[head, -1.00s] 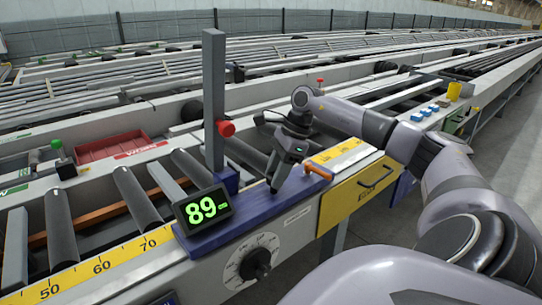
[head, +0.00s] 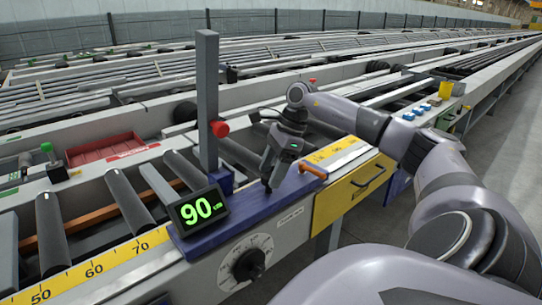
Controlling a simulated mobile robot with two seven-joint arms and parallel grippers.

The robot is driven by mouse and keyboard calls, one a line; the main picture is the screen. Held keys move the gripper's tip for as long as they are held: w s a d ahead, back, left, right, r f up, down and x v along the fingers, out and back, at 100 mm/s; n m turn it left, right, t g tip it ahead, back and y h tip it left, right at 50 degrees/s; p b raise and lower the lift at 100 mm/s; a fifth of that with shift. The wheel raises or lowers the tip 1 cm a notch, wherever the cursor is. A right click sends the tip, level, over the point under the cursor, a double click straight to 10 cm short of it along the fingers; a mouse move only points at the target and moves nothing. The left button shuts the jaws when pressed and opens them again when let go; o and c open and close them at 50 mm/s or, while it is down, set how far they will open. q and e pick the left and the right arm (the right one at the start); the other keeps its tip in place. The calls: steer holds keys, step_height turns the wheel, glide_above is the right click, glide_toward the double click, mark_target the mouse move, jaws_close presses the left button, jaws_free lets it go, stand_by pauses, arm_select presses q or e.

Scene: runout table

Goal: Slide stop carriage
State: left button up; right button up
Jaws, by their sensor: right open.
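The stop carriage (head: 240,217) is a long blue block on the front rail of the runout table. It carries an upright grey post (head: 209,105) with a red knob (head: 220,129), an orange handle (head: 313,171) at its right end and a display (head: 200,208) reading 90. My right gripper (head: 267,187) points down at the blue block, between post and orange handle. It is open, and its fingertips are at the block's top; I cannot tell whether they touch it. My left gripper is not in view.
A yellow scale (head: 85,272) runs along the front rail. A black dial (head: 248,265) and a yellow drawer (head: 352,193) are on the front face. A red tray (head: 105,148) lies behind the rollers. Blue buttons (head: 417,111) and a yellow cup (head: 445,90) stand farther right.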

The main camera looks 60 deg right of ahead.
steer(key=v, duration=0.6)
steer(key=shift+r+p, duration=0.15)
steer(key=shift+p, duration=0.15)
steer(key=shift+d, duration=0.1)
steer(key=shift+s, duration=0.1)
